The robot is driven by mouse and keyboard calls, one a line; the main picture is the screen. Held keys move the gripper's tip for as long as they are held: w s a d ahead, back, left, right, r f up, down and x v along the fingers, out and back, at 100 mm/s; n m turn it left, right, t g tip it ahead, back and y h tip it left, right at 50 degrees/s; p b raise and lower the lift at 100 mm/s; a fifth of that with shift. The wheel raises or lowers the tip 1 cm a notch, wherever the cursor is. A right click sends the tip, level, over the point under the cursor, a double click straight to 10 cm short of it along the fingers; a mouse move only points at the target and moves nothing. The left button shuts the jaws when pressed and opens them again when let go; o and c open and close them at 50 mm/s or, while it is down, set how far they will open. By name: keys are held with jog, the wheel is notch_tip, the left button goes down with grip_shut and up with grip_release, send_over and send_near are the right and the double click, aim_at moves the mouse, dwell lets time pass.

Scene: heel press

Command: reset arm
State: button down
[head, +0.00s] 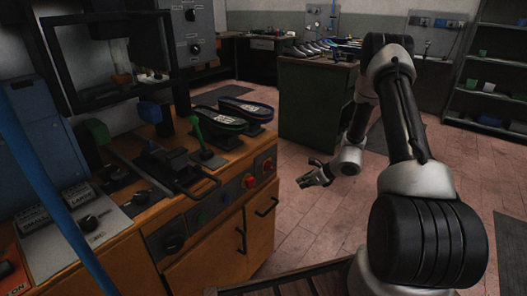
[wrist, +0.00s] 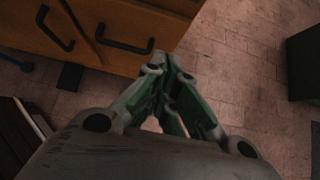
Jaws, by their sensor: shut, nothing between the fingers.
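My arm reaches forward on the right of the head view, bent at a high elbow. My gripper (head: 317,174) hangs at its end over open floor, to the right of the wooden press bench (head: 229,229) and apart from it. In the wrist view my gripper (wrist: 163,84) has its fingers together, with nothing held between them. The bench's cabinet front with black handles (wrist: 120,40) lies beyond the fingers at the upper left of the wrist view.
The bench bears a green-knobbed lever (head: 199,132), shoe soles (head: 234,112) and red buttons (head: 249,181). A green cabinet (head: 307,106) stands behind, and a dark shelf (head: 489,85) at the back right. Tiled floor (head: 310,222) lies clear between. A blue pole (head: 50,195) crosses the left foreground.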

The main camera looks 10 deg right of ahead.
jog(key=s+a+r+n+g+y, duration=0.1)
jog(key=s+a+r+n+g, duration=0.15)
jog(key=s+n, duration=0.35)
jog(key=s+a+r+n+g+y, duration=0.1)
jog(key=s+r+n+g, duration=0.15)
jog(key=s, duration=0.45)
jog(key=s+d+r+n+h, duration=0.1)
jog(key=s+r+n, duration=0.5)
jog(key=r, duration=0.6)
jog(key=s+r+n+t+h, duration=0.1)
jog(key=s+r+n+h, duration=0.3)
jog(key=s+r+n, duration=0.3)
jog(key=s+d+r+n+t+h, duration=0.1)
jog(key=s+r+n, duration=0.6)
jog(key=r, duration=1)
jog(key=s+h, duration=0.1)
jog(key=s, duration=0.2)
jog(key=shift+s+d+r+h, duration=0.15)
jog(key=shift+d+r+h, duration=0.15)
jog(key=shift+d+r, duration=0.05)
